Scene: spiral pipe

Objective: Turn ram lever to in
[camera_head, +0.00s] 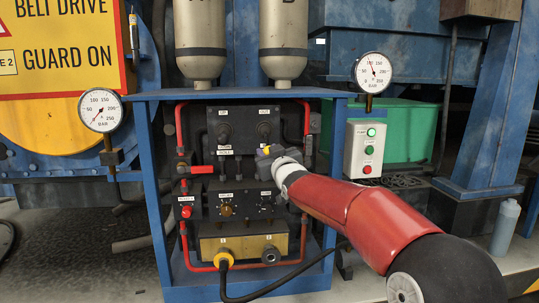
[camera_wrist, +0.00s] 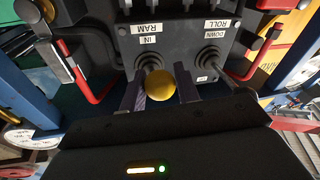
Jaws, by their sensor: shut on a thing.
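The ram lever has a yellow ball knob (camera_wrist: 161,86) and a dark boot (camera_wrist: 150,62) on the black control box in the wrist view. Labels reading IN and RAM appear upside down beside the boot. My gripper (camera_wrist: 160,90) has one finger on each side of the ball and is shut on it. In the head view my gripper (camera_head: 266,158) is at the lower right of the upper black box (camera_head: 243,120), and its fingers and arm mostly hide the lever there. The lever's exact tilt is hard to tell.
The roll lever's boot (camera_wrist: 211,60) stands close beside my right finger in the wrist view. Red pipes (camera_head: 181,140) and blue frame posts (camera_head: 155,200) surround the panel. A lower box with knobs (camera_head: 226,204) and a black cable (camera_head: 290,290) lie below. A push-button box (camera_head: 366,148) stands right.

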